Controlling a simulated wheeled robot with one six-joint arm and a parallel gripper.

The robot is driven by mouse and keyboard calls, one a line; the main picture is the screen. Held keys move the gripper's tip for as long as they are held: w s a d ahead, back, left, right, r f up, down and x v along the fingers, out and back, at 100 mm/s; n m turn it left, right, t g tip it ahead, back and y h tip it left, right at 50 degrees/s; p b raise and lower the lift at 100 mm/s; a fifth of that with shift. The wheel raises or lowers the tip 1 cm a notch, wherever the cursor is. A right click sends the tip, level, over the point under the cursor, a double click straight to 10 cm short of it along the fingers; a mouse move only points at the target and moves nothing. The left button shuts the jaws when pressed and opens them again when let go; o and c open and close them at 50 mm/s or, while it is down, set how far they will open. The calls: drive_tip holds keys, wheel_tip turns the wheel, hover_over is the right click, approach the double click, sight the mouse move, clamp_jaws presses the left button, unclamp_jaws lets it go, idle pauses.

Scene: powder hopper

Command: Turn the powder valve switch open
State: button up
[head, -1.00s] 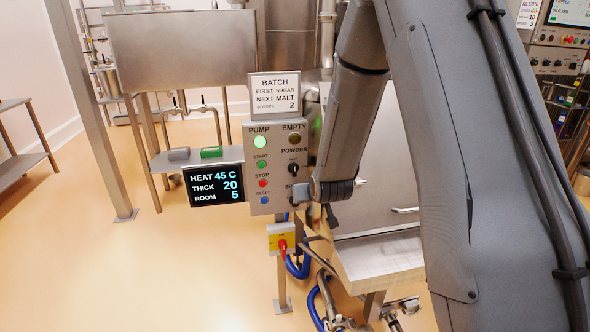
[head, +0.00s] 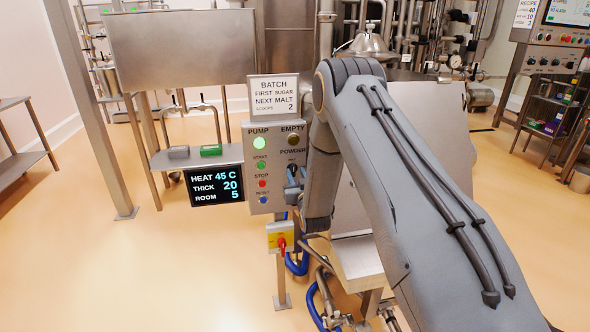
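The grey control panel (head: 265,205) stands left of centre in the head view. Its POWDER label (head: 294,153) is at the right side, below the EMPTY lamp (head: 293,140), which looks dark. The powder switch under that label is mostly hidden by the end of my arm. My gripper (head: 294,176) is at the panel's right edge, right at the powder switch's place. Its fingers are small and partly hidden, so I cannot tell whether they are open, shut or touching the switch. The switch's position cannot be read.
The PUMP lamp (head: 259,142) is lit green. A black display (head: 215,185) reads heat 45 C, thick 20, room 5. A batch sign (head: 273,98) tops the panel. A yellow box with a red switch (head: 281,238) sits below. The floor at left is clear.

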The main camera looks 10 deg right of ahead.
sight(294, 168)
drive_tip(key=shift+w+p, duration=0.3)
drive_tip(key=shift+w, duration=1.3)
clamp_jaws()
